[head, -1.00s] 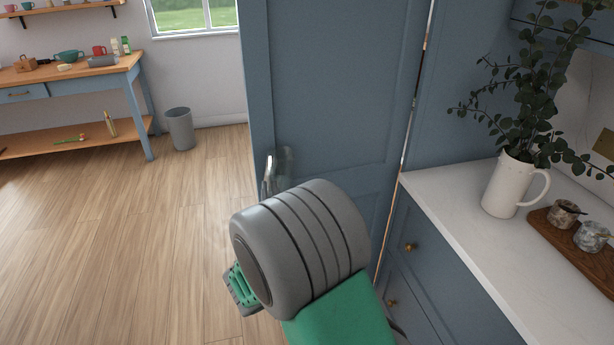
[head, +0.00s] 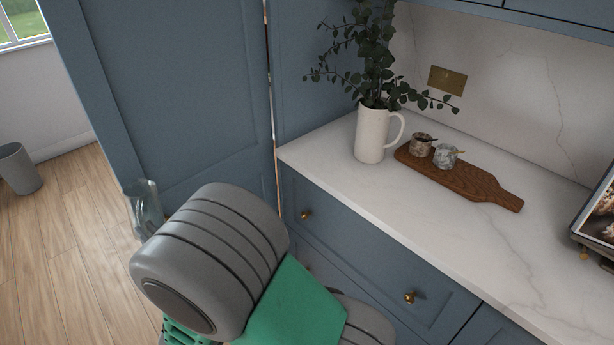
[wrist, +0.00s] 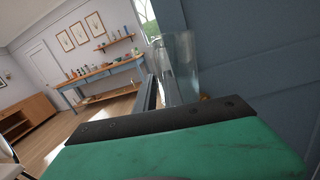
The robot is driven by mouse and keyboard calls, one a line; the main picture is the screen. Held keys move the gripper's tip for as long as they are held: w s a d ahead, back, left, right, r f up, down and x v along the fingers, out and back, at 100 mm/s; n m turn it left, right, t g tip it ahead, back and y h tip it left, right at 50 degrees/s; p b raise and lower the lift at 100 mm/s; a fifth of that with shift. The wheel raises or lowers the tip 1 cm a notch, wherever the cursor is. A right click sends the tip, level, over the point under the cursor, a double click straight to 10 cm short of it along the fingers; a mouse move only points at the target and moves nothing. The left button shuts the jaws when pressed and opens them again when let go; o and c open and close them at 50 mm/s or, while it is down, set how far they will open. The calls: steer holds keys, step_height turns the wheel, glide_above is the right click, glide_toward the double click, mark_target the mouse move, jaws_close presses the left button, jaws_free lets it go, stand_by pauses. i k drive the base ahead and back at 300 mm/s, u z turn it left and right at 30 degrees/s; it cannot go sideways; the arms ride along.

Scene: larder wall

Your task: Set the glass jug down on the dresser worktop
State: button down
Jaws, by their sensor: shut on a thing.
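The glass jug (head: 146,206) is clear and shows beyond my grey wrist in the head view, in front of the blue cupboard door. It also shows in the wrist view (wrist: 181,62), upright or nearly so, at the fingers of my gripper (wrist: 162,92). My gripper is shut on the jug; in the head view my wrist hides the fingers and the jug's lower part. The dresser worktop (head: 440,240) is white marble with grey veins. It lies to the right of my gripper, and the jug is held apart from it.
On the worktop stand a white pitcher (head: 371,135) with leafy stems and a dark wooden board (head: 480,187) with two small stone pots. A framed picture (head: 597,220) stands at the right edge. The worktop's front middle is clear. The blue door (head: 175,90) stands close behind the jug.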

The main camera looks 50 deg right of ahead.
mark_target(568, 308)
steer(key=z, duration=0.95)
steer(key=k, duration=1.35)
steer(key=u, duration=0.4)
